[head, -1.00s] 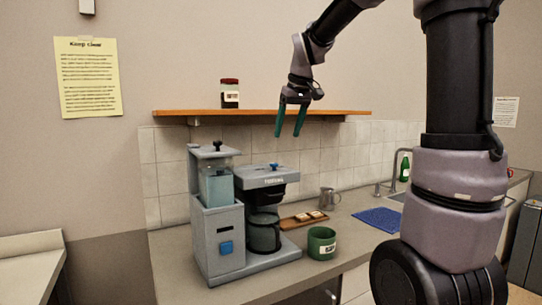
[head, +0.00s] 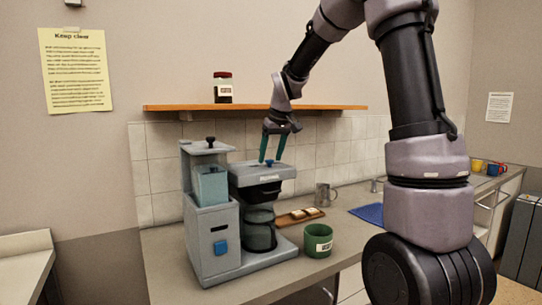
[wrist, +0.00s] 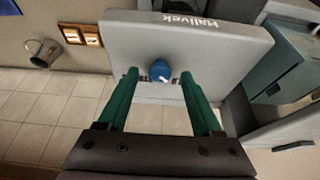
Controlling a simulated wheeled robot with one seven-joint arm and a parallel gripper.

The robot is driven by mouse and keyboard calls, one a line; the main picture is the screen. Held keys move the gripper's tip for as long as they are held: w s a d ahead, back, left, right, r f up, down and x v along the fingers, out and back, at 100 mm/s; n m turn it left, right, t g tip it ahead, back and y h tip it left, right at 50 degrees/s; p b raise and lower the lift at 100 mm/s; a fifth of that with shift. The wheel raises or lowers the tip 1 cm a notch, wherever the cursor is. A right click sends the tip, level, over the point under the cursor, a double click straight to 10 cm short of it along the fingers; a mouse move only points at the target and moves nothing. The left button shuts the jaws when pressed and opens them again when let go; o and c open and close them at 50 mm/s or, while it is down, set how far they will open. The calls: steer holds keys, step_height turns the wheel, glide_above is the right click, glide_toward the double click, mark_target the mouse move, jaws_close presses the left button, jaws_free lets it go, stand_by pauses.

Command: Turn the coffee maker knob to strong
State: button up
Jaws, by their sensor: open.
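The grey coffee maker (head: 212,235) stands on the counter, with a water tank (head: 211,184) at its left and a glass carafe (head: 260,232) under its brewing head. A small blue knob (head: 269,162) sits on top of the brewing head; in the wrist view the knob (wrist: 158,70) has a white pointer mark and dark marks beside it. My gripper (head: 272,161) is open, pointing down at the knob. In the wrist view its two green fingers (wrist: 157,74) lie on either side of the knob with gaps. I cannot tell whether the fingertips are down at knob height.
A green mug (head: 318,241), a wooden tray (head: 298,216) and a metal pitcher (head: 324,194) stand right of the coffee maker. A wooden shelf (head: 300,107) with a jar (head: 222,88) runs behind my gripper. A blue mat (head: 368,214) lies farther right.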

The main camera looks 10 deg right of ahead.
steer(key=shift+f, duration=0.1)
jaws_close()
stand_by(0.3)
steer(key=m, duration=0.1)
steer(key=m+h, duration=0.1)
steer(key=m, duration=0.2)
steer(key=shift+a+m+h, duration=0.3)
steer(key=shift+m+h, duration=0.1)
steer(key=m+h, duration=0.1)
steer(key=m, duration=0.3)
steer(key=shift+w+a+m+h, duration=0.1)
steer(key=shift+a+m+h, duration=0.05)
steer(key=shift+m+h, duration=0.2)
steer(key=m, duration=0.2)
steer(key=m+g+h, duration=0.1)
steer(key=m, duration=0.1)
steer(key=shift+w+a+h, duration=0.1)
steer(key=shift+w+h, duration=0.05)
steer(key=shift+h, duration=0.1)
steer(key=shift+w+m+g+h, duration=0.15)
steer(key=shift+m+g, duration=0.3)
steer(key=shift+m, duration=0.65)
steer(key=shift+s+m+g+h, duration=0.1)
steer(key=shift+m+g+h, duration=0.25)
steer(key=shift+m, duration=0.7)
